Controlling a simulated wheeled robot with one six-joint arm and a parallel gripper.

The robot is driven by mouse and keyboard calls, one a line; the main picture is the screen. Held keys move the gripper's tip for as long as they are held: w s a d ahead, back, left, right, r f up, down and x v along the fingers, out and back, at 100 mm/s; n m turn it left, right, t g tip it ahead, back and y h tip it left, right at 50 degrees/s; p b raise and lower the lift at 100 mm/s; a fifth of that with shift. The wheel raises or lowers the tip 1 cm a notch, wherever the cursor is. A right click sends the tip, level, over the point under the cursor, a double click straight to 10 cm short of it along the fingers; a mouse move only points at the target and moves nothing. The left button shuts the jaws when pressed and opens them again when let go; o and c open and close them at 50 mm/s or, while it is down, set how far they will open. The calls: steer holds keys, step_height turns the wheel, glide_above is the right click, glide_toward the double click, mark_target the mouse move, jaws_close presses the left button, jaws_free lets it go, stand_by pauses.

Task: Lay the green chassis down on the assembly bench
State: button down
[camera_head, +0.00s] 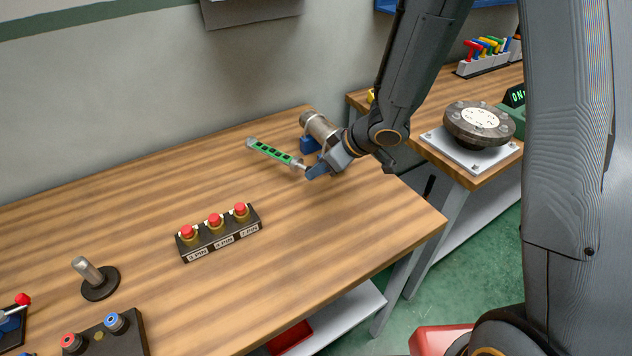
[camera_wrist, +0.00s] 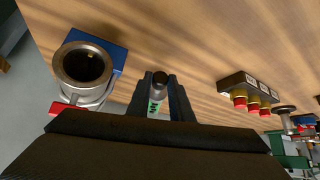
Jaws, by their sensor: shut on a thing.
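The green chassis (camera_head: 272,152) is a slim green bar with dark cells and grey metal ends. In the head view it stretches up and left from my gripper (camera_head: 307,172), over the far right part of the wooden assembly bench (camera_head: 130,195). My gripper is shut on its near end. In the wrist view, a grey round end and a small green part of the chassis (camera_wrist: 153,106) show between the two dark fingers (camera_wrist: 158,82); the rest is hidden. I cannot tell whether the chassis touches the bench.
A grey metal cylinder on a blue base (camera_wrist: 84,64) stands close beside my gripper. A box with red buttons (camera_head: 218,233) sits mid-bench. A metal post (camera_head: 88,271) and a control box (camera_head: 105,338) are at the front left. The bench's left middle is clear.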

step_height(320, 180, down, 4)
steer(key=shift+f, duration=0.15)
stand_by(0.3)
steer(key=c, duration=1.6)
jaws_free()
